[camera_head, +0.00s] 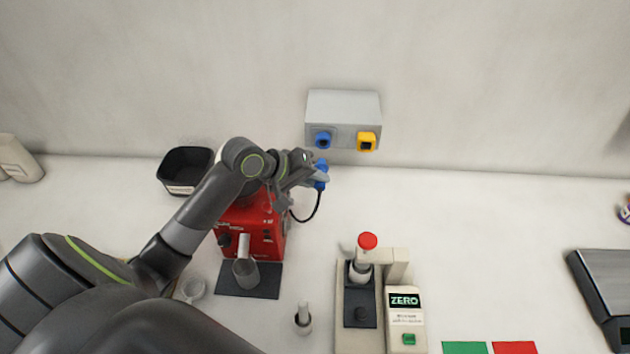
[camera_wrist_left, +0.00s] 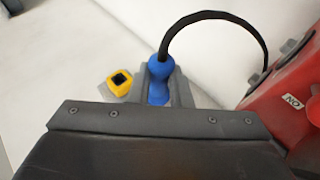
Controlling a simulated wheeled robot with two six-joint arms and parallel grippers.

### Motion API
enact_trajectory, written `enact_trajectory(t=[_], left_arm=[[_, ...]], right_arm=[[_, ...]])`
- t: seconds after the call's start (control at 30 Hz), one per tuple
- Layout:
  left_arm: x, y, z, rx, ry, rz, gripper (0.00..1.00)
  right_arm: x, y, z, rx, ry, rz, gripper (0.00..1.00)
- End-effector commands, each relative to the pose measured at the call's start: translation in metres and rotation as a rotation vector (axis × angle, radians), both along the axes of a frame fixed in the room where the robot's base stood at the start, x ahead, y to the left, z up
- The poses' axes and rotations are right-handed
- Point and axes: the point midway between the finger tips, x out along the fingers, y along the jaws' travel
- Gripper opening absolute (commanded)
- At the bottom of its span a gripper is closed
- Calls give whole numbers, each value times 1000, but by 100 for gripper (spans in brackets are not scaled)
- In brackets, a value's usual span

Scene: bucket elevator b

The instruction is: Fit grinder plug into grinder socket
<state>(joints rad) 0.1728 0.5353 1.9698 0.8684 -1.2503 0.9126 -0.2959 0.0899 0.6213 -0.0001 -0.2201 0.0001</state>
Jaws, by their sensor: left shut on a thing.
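The blue grinder plug (camera_head: 321,176) is held in my left gripper (camera_head: 318,177), just below the wall box. In the left wrist view the blue plug (camera_wrist_left: 158,82) sits between the shut fingers (camera_wrist_left: 160,90), and its black cable arcs off toward the red grinder (camera_head: 252,228). The blue socket (camera_head: 322,140) is on the underside front of the grey wall box (camera_head: 343,105), above the plug and apart from it in the head view. The blue socket is hidden in the wrist view. My right gripper is not in view.
A yellow socket (camera_head: 366,142) sits right of the blue one. A black bin (camera_head: 186,170) stands behind my left arm. A ZERO-marked device (camera_head: 404,318), a scale (camera_head: 603,285) and green and red pads (camera_head: 464,347) are on the white table. The table right of the plug is clear.

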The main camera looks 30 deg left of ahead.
Motion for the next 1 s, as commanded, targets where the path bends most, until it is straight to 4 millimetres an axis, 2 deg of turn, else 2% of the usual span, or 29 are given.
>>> enact_trajectory(t=[0.2,0.5,1.0], left_arm=[[19,9,1,1,-1,1,0],[40,19,0,1,-1,0,0],[45,22,0,1,-1,0,0]], right_arm=[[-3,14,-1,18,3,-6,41],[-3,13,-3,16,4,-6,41],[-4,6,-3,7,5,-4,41]])
